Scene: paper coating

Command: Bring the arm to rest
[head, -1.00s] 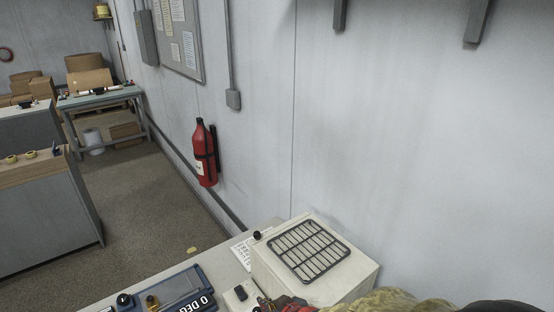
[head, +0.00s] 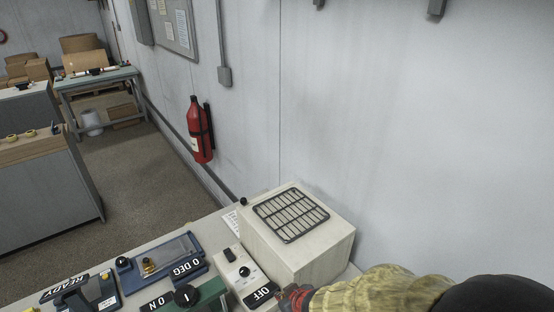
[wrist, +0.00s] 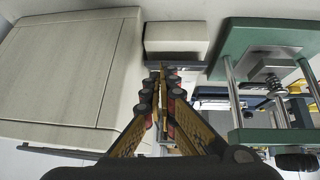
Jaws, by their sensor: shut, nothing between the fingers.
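My gripper (head: 292,296) shows at the bottom of the head view, at the end of my arm in its yellowish sleeve. It is beside the switch panel (head: 242,271) labelled OFF and in front of the beige box (head: 318,252) with a dark grille. In the wrist view my gripper (wrist: 162,75) has its fingers together, with nothing seen between them. There the fingers point along a pale box on the left and a green fixture (wrist: 235,48) on the right.
A blue fixture (head: 160,255) labelled DEG, a green unit (head: 205,297) with a black dial and a READY stand (head: 80,290) crowd the bench. The wall rises close behind the box, with a red extinguisher (head: 200,135). Open floor (head: 150,190) lies left.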

